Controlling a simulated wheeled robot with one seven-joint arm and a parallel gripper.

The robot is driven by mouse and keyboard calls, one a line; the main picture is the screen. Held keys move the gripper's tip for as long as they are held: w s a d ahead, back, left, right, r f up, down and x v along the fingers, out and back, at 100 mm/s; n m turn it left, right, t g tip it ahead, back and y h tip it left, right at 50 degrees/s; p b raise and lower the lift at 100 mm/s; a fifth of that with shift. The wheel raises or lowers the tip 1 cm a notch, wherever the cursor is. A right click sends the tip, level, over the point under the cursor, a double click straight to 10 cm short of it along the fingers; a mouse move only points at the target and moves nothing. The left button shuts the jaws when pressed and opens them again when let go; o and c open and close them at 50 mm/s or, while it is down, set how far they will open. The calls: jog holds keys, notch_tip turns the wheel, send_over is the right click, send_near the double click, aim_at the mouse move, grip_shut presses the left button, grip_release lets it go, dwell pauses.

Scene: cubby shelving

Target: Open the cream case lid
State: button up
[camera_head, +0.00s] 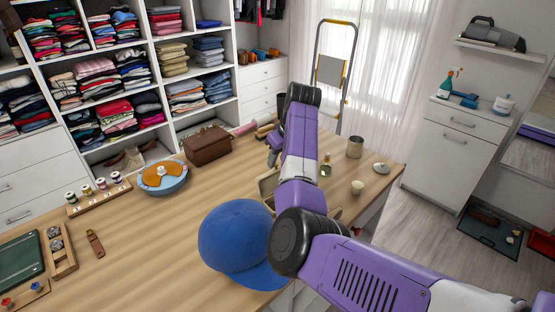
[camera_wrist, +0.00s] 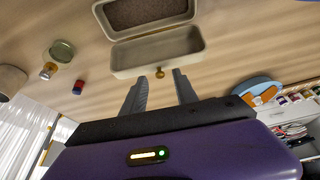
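The cream case (camera_wrist: 155,60) shows in the wrist view with its two halves apart. One half has a brown speckled lining (camera_wrist: 145,12) facing the camera, and the other is a plain cream shell with a brass knob (camera_wrist: 160,73) on its near edge. I cannot tell surely which half is the lid. My gripper's fingers (camera_wrist: 162,83) are spread apart, with the knob between or just beyond their tips and a gap on both sides. In the head view the case (camera_head: 266,188) is mostly hidden behind my arm.
A blue cap (camera_head: 236,238) lies close to my arm on the wooden table. A brown box (camera_head: 207,145), a blue round tray (camera_head: 163,177), a metal cup (camera_head: 355,147) and a small cream cup (camera_head: 357,187) stand around. The left middle of the table is mostly clear.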

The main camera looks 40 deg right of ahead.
jog(key=shift+w+f, duration=0.25)
jog(key=shift+f, duration=0.3)
grip_shut()
dwell(1.1)
